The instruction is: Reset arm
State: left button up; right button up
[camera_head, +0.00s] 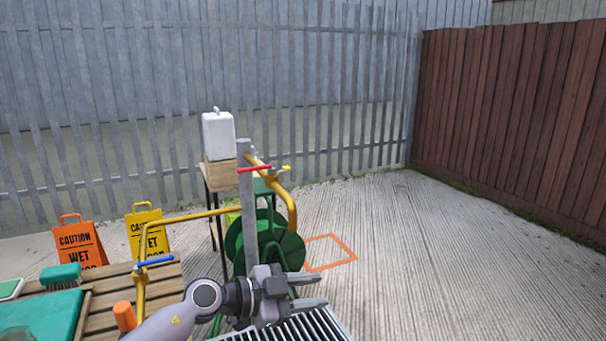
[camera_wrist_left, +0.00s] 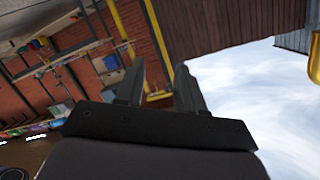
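My left gripper (camera_head: 318,291) reaches in from the bottom of the head view, in front of a grey post and above a metal grate. Its two fingers point right and stand apart, with nothing between them. In the left wrist view the fingers (camera_wrist_left: 156,82) also show apart and empty, against a brick wall and sky. My left arm (camera_head: 180,315) is bent low at the bottom. My right gripper is in neither view.
A grey post (camera_head: 247,205) with yellow pipes and a red lever stands close by the left gripper. Behind are a green hose reel (camera_head: 285,250) and a white canister (camera_head: 218,135). A wooden table (camera_head: 105,290) lies left. The concrete at right is clear.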

pick_arm(q)
jog(key=s+a+r+n+t+y, duration=0.2)
jog(key=a+r+n+t, duration=0.25)
jog(key=n+t, duration=0.55)
jog(key=s+a+f+n+y, duration=0.3)
jog(key=a+f+n+y, duration=0.1)
jog(key=a+y, duration=0.2)
jog(key=s+a+f+n+y, duration=0.2)
jog(key=a+f+n+y, duration=0.25)
jog(key=a, duration=0.25)
jog(key=s+a+f+n+g+y, duration=0.1)
jog(key=s+a+f+g+y, duration=0.15)
jog(key=s+f, duration=0.2)
jog(key=s+a+f+g+y, duration=0.1)
jog(key=s+a+f+g, duration=0.25)
jog(key=s, duration=0.25)
jog(key=s+f+m+g+h, duration=0.1)
jog(key=s+f+g, duration=0.15)
jog(key=s, duration=0.65)
jog(key=s+f+m+g+h, duration=0.15)
jog(key=s+g, duration=0.25)
jog(key=s, duration=0.4)
jog(key=w+d+f+t+h+p, duration=0.1)
jog(key=w+d+f+t, duration=0.1)
jog(key=w+f+t, duration=0.4)
jog(key=shift+w+f+t+p, duration=0.4)
jog(key=shift+f+t, duration=0.05)
jog(key=shift+f, duration=0.45)
jog(key=shift+h, duration=0.25)
